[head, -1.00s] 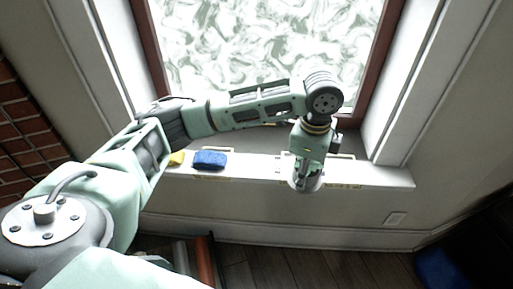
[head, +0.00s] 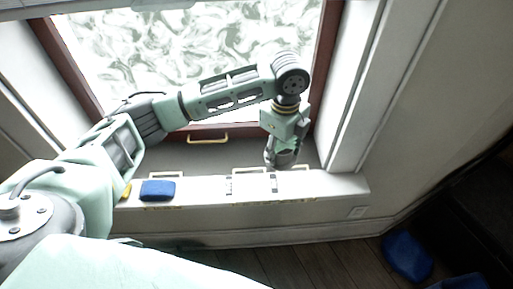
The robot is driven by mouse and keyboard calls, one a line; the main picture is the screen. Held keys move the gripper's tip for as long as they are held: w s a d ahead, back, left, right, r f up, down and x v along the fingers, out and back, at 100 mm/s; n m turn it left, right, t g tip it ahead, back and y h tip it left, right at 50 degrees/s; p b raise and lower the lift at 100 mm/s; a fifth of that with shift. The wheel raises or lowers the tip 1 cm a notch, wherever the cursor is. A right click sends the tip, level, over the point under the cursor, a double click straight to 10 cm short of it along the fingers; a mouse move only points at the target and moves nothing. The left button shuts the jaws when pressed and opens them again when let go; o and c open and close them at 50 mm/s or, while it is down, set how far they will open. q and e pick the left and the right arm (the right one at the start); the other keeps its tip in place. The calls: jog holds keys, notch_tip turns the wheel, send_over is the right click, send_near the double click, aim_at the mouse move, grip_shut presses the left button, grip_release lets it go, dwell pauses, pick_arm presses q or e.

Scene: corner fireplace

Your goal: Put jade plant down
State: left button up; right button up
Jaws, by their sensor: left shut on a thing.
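My left gripper (head: 282,160) is over the white windowsill (head: 335,187), right of its middle, pointing down. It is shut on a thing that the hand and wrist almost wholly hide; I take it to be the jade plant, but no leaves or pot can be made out. I cannot tell whether the held thing touches the sill. My right gripper is not in view.
A blue sponge (head: 158,190) and a yellow item (head: 125,191) lie on the sill's left part. The window (head: 190,60) with a yellow handle (head: 207,139) rises behind. The sill between sponge and gripper looks mostly clear. Blue objects (head: 406,256) are at lower right.

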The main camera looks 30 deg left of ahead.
aim_at(282, 147)
pick_arm(q)
notch_tip(282, 147, down, 9)
jog(key=shift+f, duration=0.1)
dwell(0.3)
jog(key=shift+s, duration=0.1)
jog(key=o, duration=1.4)
jog(key=shift+f, duration=0.1)
notch_tip(282, 147, up, 12)
jog(key=shift+r, duration=0.15)
